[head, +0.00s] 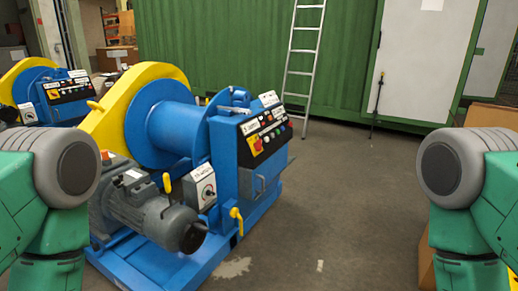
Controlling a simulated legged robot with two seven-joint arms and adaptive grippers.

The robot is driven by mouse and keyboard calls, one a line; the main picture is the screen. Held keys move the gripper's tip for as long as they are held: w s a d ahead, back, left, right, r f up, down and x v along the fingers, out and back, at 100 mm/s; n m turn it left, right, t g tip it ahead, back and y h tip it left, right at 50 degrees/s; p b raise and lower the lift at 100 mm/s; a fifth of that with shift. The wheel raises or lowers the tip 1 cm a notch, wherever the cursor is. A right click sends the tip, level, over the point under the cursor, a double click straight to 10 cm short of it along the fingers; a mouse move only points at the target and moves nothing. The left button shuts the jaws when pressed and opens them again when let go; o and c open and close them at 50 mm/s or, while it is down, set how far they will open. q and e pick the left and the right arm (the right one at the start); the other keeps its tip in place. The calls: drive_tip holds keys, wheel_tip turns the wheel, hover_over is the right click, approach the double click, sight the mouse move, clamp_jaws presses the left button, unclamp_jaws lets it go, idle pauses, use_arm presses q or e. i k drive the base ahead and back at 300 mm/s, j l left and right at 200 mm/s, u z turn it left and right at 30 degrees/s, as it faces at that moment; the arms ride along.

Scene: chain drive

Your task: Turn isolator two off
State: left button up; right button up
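A blue and yellow winch machine (165,125) stands left of centre. A red and yellow rotary switch (257,144) sits on its black control panel (268,136). A grey box with a dark round knob (207,190) is mounted lower on its side, with a white label above. A second, similar machine (30,88) stands farther back at the left, with its own black panel (68,88) and a small grey box (27,112). The labels are too small to read, so I cannot tell which switch is isolator two. Only my arm links show at both sides; neither gripper is in view.
A grey motor (150,205) and yellow levers (237,220) project from the near machine's front. A ladder (303,55) leans on the green container (230,50) behind. The concrete floor (335,210) is clear right of the machine. Cardboard boxes (492,116) stand at the right.

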sight(258, 145)
drive_tip(key=i+l+u, duration=0.15)
drive_tip(key=i+l, duration=0.8)
